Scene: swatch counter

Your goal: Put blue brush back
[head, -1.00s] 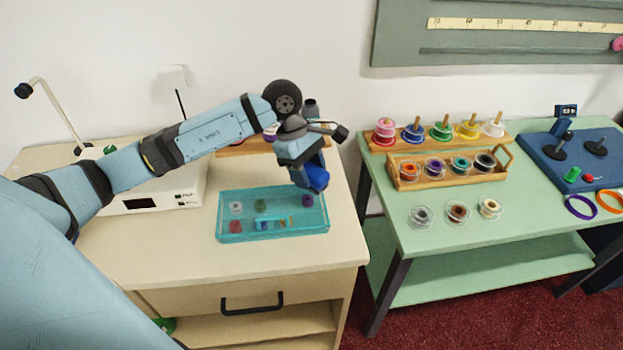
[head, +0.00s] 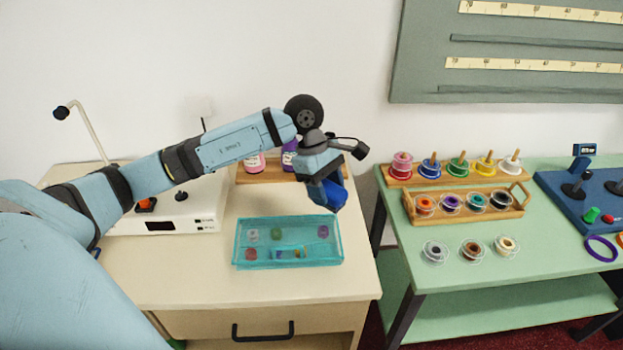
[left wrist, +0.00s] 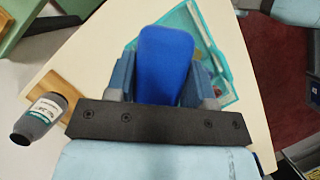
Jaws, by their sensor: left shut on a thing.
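My left gripper (head: 325,188) is shut on a deep blue, rounded thing, the blue brush (head: 333,197). It holds it in the air above the counter, just behind the right end of the teal tray. In the left wrist view the blue brush (left wrist: 166,62) stands out between the two fingers, its broad rounded end facing away. The fingers hide its sides, and no bristles show. My right gripper is not in view.
The teal tray (head: 240,262) holds several small coloured pieces. Behind it a wooden rack (head: 262,178) carries a pink bottle (head: 255,164) and a purple bottle (head: 290,158). A grey bottle (left wrist: 38,120) shows at left in the wrist view. A green table (head: 440,280) with spools stands right.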

